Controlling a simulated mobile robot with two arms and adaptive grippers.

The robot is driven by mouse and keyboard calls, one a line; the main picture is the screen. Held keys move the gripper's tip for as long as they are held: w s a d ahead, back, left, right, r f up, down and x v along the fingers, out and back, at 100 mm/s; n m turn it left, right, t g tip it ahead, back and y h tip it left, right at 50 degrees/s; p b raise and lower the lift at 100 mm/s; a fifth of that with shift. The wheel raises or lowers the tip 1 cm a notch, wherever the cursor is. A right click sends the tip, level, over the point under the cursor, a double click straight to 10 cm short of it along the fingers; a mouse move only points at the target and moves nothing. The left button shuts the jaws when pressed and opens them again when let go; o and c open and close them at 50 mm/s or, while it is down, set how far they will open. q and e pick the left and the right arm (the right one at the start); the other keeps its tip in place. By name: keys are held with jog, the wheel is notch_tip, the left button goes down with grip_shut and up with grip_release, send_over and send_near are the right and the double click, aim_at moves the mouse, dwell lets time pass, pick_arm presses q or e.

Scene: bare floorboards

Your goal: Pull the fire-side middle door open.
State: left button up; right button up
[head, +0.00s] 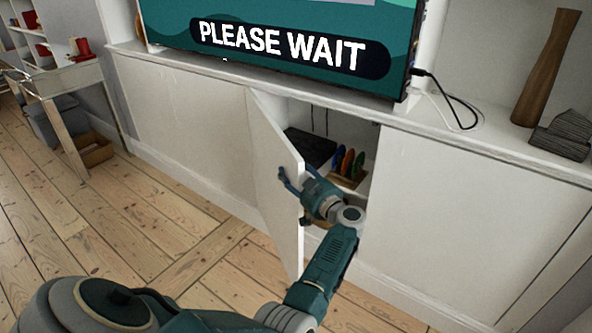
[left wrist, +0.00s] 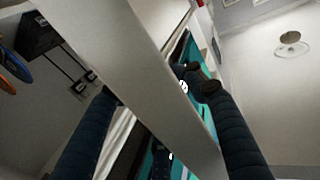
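The middle cabinet door (head: 272,167) is a white panel below the screen. It stands partly open, swung out from the cabinet front with its free edge toward me. My left gripper (head: 293,184) is at that free edge, about halfway up, with a dark finger showing on the door's outer face. In the left wrist view the door panel (left wrist: 130,70) runs diagonally between the two dark fingers of the left gripper (left wrist: 165,110). The fingers are spread apart, with a gap beside the right one. My right gripper is not in view.
The opening shows a black box (head: 310,149) and a rack of coloured discs (head: 348,162). A closed white panel (head: 460,225) is on the right. A screen (head: 290,45) stands on the cabinet top. Open floorboards (head: 150,220) lie at left.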

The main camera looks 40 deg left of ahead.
pick_arm(q)
jog(key=shift+o, duration=0.4)
jog(key=s+a+g, duration=0.1)
jog(key=s+n+g, duration=0.1)
jog(key=s, duration=0.1)
jog(key=s+a+n+g, duration=0.1)
jog(key=shift+s+a+y, duration=0.3)
jog(key=shift+s+a, duration=0.05)
jog(key=shift+s, duration=0.05)
jog(key=shift+o, duration=1.2)
jog(key=shift+s+a, duration=0.2)
jog(key=shift+o, duration=0.2)
jog(key=shift+s+a+r, duration=0.1)
jog(key=shift+s+r, duration=0.05)
jog(key=shift+s, duration=0.1)
jog(key=shift+w, duration=0.1)
jog(key=shift+d, duration=0.2)
